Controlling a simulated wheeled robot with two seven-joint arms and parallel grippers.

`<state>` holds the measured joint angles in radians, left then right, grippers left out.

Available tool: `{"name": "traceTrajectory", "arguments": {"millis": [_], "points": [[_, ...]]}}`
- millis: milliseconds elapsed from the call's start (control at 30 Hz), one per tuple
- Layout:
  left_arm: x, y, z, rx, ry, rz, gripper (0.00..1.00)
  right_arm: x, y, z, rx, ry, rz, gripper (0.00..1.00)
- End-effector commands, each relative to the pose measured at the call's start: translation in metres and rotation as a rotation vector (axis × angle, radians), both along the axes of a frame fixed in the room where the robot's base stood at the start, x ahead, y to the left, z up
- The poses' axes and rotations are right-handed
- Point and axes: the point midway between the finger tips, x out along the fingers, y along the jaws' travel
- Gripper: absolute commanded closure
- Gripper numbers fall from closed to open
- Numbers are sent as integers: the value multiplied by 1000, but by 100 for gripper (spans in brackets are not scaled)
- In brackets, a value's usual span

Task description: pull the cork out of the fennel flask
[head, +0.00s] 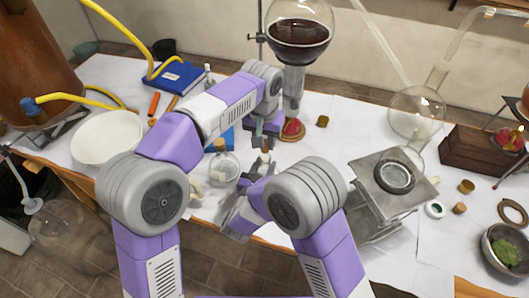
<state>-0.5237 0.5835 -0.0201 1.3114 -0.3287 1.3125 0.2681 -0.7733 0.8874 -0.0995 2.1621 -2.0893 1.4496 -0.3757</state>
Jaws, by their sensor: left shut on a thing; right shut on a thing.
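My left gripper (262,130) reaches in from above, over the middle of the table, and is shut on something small. Just below it a brown cork (266,144) shows, above a pale flask neck (265,157). My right gripper (248,185) is low, in front of the table, shut on what seems to be this flask. The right arm hides most of the flask's body, and no label can be read. I cannot tell whether the cork still sits in the neck. A second, round clear flask (222,168) with a cork (219,144) stands just left of them.
A white bowl (107,138) and a blue book (175,77) are at the left. A large dark-filled glass vessel (299,34) rises behind the grippers. A metal stand (385,192) with glassware is close on the right. A green-filled bowl (506,250) lies far right.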

Motion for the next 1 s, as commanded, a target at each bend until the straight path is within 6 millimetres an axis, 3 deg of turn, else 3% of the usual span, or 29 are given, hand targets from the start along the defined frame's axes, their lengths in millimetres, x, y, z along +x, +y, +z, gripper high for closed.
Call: {"name": "traceTrajectory", "arguments": {"millis": [500, 533, 700, 1000], "points": [[0, 0, 6, 0, 0, -1, 100, 0, 0, 0, 0, 0, -1, 85], [0, 0, 6, 0, 0, -1, 100, 0, 0, 1, 0, -2, -1, 56], [0, 0, 6, 0, 0, 0, 100, 0, 0, 0, 1, -1, -1, 31], [0, 0, 6, 0, 0, 0, 100, -1, 1, 0, 0, 2, 0, 31]]}}
